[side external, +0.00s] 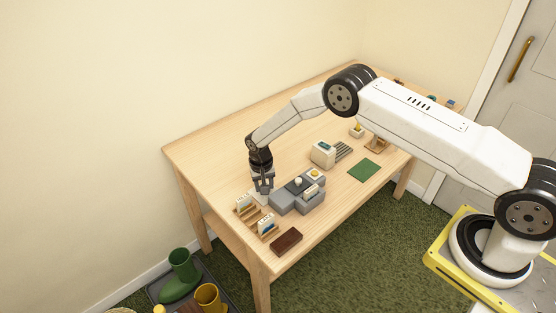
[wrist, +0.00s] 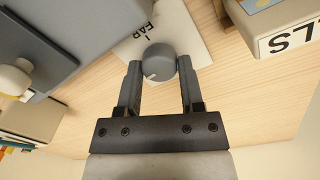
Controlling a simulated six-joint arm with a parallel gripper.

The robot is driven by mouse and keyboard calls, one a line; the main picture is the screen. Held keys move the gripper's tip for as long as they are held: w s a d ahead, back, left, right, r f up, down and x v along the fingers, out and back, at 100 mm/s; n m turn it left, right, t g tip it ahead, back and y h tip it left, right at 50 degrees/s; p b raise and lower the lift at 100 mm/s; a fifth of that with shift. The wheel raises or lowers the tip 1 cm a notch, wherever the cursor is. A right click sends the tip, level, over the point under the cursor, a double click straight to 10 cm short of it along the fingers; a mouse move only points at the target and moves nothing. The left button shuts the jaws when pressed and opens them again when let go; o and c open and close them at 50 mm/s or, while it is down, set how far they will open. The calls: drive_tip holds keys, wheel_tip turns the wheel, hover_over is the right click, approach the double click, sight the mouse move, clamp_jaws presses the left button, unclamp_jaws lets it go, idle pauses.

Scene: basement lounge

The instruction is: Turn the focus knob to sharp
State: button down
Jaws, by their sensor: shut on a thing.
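The focus knob (wrist: 159,63) is a grey round knob with a pale pointer mark, seen in the wrist view in front of a white card with dark letters (wrist: 185,30). My gripper (wrist: 158,75) has a finger on each side of the knob and is shut on it. In the side view my gripper (side external: 263,190) points down at the left end of a grey device (side external: 290,203), which hides the knob there. The grey body (wrist: 35,50) also fills the upper left of the wrist view. The letters on the card are only partly visible.
Wooden racks with cards (side external: 245,207) and (side external: 267,226) stand close to the gripper, and a dark brown block (side external: 286,241) lies near the front edge. A cream box (side external: 323,153) and a green mat (side external: 364,170) are farther right. The table's back left is clear.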

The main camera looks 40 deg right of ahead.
drive_tip(key=shift+m, duration=0.6)
drive_tip(key=shift+c, duration=1.1)
unclamp_jaws()
drive_tip(key=shift+r, duration=0.1)
drive_tip(key=shift+w+a+r, duration=0.1)
drive_tip(key=shift+r, duration=1.75)
drive_tip(key=shift+w+a+r, duration=0.1)
drive_tip(key=shift+r, duration=1.75)
drive_tip(key=shift+s+r, duration=0.1)
drive_tip(key=shift+r, duration=0.1)
